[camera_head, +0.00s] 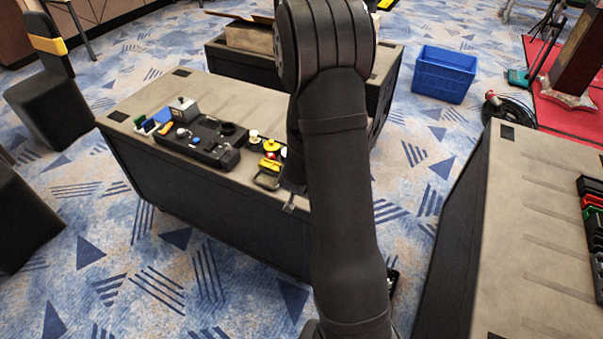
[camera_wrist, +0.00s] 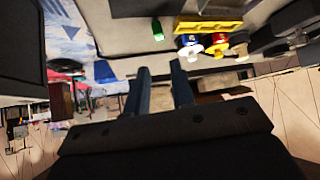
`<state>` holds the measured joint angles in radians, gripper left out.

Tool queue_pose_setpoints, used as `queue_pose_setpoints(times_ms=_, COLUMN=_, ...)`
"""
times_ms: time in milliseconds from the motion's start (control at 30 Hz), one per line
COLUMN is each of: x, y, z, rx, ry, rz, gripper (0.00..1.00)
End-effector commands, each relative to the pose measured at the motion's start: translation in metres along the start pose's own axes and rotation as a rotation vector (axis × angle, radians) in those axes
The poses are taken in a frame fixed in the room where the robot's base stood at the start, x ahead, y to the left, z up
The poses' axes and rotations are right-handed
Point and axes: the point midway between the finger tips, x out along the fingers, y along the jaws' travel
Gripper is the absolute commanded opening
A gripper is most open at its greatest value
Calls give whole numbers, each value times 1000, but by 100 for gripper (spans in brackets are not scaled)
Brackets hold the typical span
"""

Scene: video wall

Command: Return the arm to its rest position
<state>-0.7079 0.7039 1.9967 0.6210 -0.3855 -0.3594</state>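My arm rises through the middle of the head view, its dark links covering part of the table behind. My gripper (camera_wrist: 160,70) shows in the wrist view with its two fingers apart and nothing between them. The wrist view is tilted, with a green item (camera_wrist: 158,30), a yellow rack (camera_wrist: 208,27) and blue-and-white and red-and-yellow round parts beyond the fingers.
Another table (camera_head: 540,220) stands at right with coloured bins. A blue crate (camera_head: 444,74) sits on the carpet. Open carpet lies at front left.

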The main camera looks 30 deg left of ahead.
Motion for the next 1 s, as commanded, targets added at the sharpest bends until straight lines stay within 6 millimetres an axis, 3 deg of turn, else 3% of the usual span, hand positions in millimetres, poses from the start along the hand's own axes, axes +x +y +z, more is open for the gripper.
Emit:
queue_pose_setpoints(times_ms=367, x=11, y=0, z=0, rx=0, ry=-1, rz=1, gripper=22)
queue_pose_setpoints(times_ms=1000, x=106, y=0, z=0, rx=1, ry=-1, rz=0, gripper=22)
